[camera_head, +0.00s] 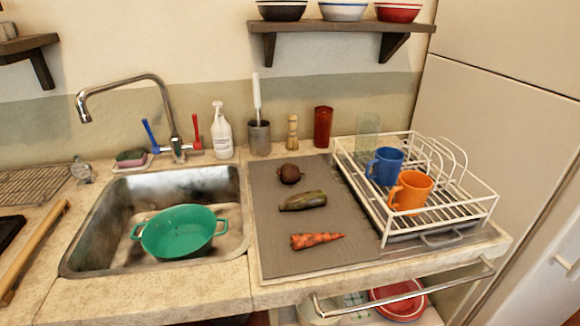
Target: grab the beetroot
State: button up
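The beetroot (290,174) is a small, dark reddish-brown round thing. It lies near the back of the grey mat (325,251) on the counter, between the sink and the dish rack. A green-brown long vegetable (303,201) lies in front of it, apart from it. An orange carrot (316,241) lies nearer the mat's front. Nothing covers the beetroot. My gripper and arm do not show in this view.
A white dish rack (468,207) with a blue mug (385,166) and an orange mug (411,191) stands right of the mat. Left is the sink (100,246) with a green colander (178,233). Behind stand a soap bottle (221,135) and a red cup (323,127); a shelf (340,27) hangs above.

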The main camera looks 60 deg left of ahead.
aim_at(289, 173)
jog(key=u, duration=0.45)
jog(key=i, duration=0.7)
jog(key=u, duration=1.45)
jog(key=i, duration=0.6)
jog(key=u, duration=0.5)
